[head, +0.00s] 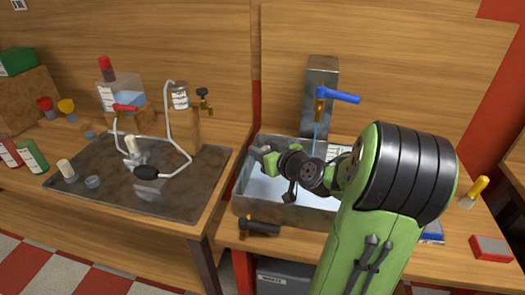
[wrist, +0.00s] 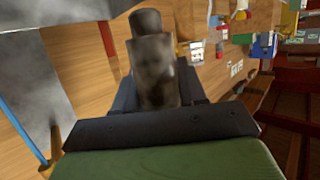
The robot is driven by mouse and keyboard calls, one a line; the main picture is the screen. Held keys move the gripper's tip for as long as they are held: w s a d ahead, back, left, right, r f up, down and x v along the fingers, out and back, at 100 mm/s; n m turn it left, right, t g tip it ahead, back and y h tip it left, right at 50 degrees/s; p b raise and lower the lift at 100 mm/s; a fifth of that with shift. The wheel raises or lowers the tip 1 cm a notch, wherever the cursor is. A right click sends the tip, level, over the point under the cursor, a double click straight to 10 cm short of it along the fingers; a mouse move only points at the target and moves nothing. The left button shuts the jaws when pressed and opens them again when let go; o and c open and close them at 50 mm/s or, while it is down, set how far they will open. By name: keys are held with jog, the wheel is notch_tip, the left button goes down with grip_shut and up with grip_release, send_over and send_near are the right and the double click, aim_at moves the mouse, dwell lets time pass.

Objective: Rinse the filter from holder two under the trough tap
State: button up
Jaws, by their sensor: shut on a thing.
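My gripper (head: 268,158) is over the trough (head: 272,212), left of the tap. In the wrist view it is shut on a stained grey-brown cylinder with a dark end, seemingly the filter (wrist: 155,70). The head view does not show the filter clearly. The trough tap (head: 320,103) has a blue lever pointing right. A thin blue stream (head: 315,138) falls from it. A blue line like that stream (wrist: 22,140) also shows at the wrist view's left, apart from the filter. I cannot tell which holder is number two.
On the left, a dark metal tray (head: 205,175) carries white cylinders, a hose with a black bulb, and small grey rings. A yellow-handled tool (head: 475,192) and a red box (head: 490,248) are at the right.

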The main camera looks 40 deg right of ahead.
jog(key=s+d+f, duration=0.1)
jog(key=d, duration=0.5)
jog(key=s+d+f+p, duration=0.1)
jog(key=d, duration=0.5)
jog(key=shift+s+d+f, duration=0.25)
jog(key=shift+s+d, duration=0.05)
jog(key=shift+d, duration=0.05)
